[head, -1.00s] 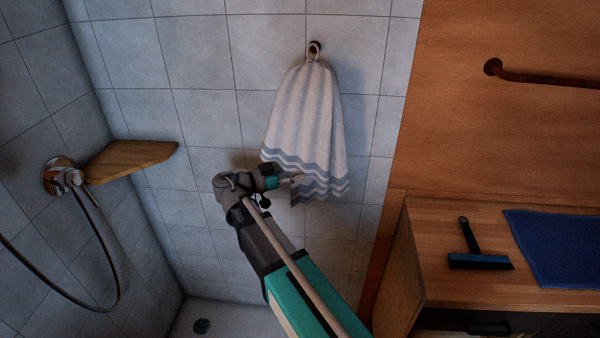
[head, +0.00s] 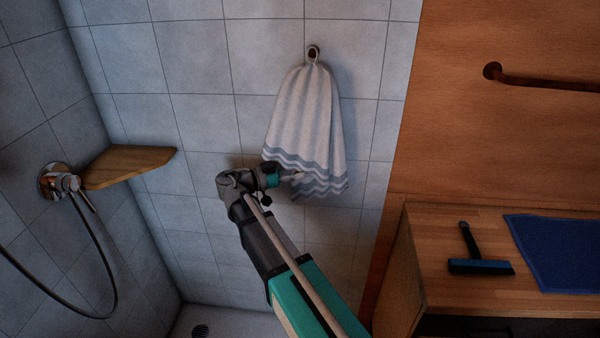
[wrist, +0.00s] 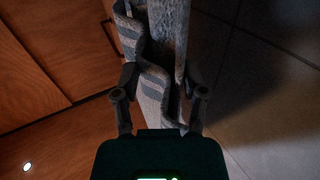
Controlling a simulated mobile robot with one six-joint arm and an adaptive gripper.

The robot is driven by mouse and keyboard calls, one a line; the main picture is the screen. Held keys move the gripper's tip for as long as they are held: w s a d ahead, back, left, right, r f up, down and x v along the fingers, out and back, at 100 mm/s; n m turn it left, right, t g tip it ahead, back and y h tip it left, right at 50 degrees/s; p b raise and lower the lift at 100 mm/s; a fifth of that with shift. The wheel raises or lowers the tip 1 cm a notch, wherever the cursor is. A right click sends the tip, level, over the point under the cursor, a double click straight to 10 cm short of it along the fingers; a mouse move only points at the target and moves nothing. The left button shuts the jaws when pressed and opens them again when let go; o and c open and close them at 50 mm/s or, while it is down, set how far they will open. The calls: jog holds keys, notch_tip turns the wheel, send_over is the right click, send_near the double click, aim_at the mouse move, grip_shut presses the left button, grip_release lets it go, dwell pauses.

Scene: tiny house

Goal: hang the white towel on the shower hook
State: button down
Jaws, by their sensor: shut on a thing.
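The white towel (head: 306,115), with grey wavy stripes near its lower edge, hangs in folds against the tiled wall in the head view. Its top loop is at the dark shower hook (head: 313,52) and appears to be around it; the fine contact is too small to tell. My gripper (head: 292,177) is at the towel's lower left edge, well below the hook. In the wrist view, my gripper's fingers (wrist: 165,86) are shut on the towel's lower part (wrist: 154,82), one finger on each side. The fingertips are partly hidden by the cloth in the head view.
A wooden corner shelf (head: 128,166) and a shower mixer (head: 60,182) with hose are at the left. At the right are a wooden counter (head: 425,235) with a squeegee (head: 480,266) and blue cloth (head: 560,250), and a wall rail (head: 545,80).

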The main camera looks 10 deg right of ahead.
jog(key=shift+w+d+f+b, duration=0.2)
jog(key=shift+w+d, duration=0.05)
jog(key=shift+w, duration=0.55)
jog(key=shift+w+d+f+b, duration=0.2)
jog(key=shift+w+d, duration=0.05)
jog(key=shift+w, duration=0.6)
jog(key=shift+w+d+f+b, duration=0.2)
jog(key=shift+w+d, duration=0.05)
jog(key=shift+w, duration=0.55)
jog(key=shift+c, duration=0.3)
grip_release()
